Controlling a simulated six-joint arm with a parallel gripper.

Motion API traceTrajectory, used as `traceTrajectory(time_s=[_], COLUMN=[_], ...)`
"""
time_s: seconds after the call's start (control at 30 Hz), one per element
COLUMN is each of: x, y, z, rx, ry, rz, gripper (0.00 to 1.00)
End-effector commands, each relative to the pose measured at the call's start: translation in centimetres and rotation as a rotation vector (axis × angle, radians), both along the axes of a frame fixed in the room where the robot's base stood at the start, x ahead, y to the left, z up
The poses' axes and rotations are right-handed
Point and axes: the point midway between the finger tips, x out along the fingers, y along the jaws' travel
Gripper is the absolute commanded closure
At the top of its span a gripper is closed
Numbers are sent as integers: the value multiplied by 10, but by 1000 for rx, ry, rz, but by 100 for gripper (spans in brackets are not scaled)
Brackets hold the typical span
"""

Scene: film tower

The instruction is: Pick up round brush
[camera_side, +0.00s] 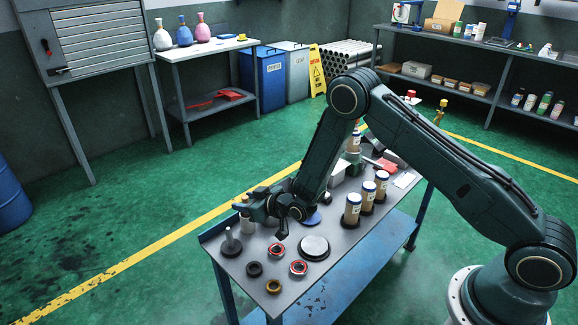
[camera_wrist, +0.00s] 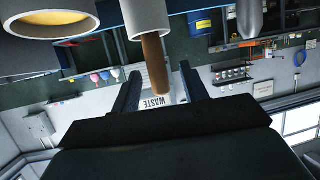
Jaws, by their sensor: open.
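A brown rod (camera_wrist: 154,68), which looks like the round brush's handle, sticks out of a pale tube-shaped holder (camera_wrist: 146,22) in the wrist view. My gripper (camera_wrist: 158,78) is open, with one finger on each side of the rod's end and visible space beside it. In the side view my gripper (camera_side: 243,206) is low over the left part of the workbench, close to a pale upright cylinder (camera_side: 247,222). The brush itself is not clearly visible there. The brush's bristles are hidden.
The blue-legged workbench (camera_side: 240,287) carries a peg on a dark base (camera_side: 232,245), several small rings (camera_side: 298,267), a round grey disc (camera_side: 314,247) and brown bottles with white labels (camera_side: 352,209). A large yellow-lined ring (camera_wrist: 50,18) is close in the wrist view.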

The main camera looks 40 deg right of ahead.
Motion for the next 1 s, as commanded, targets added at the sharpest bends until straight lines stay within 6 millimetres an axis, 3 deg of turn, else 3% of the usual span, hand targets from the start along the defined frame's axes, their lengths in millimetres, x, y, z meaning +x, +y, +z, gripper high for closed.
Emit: traceTrajectory(time_s=[0.3, 0.87, 1.0], x=[21, 23, 23], y=[3, 3, 3], z=[-9, -9, -9], rx=[0, 0, 0], ry=[0, 0, 0], rz=[-1, -1, -1], gripper=[56, 56, 81])
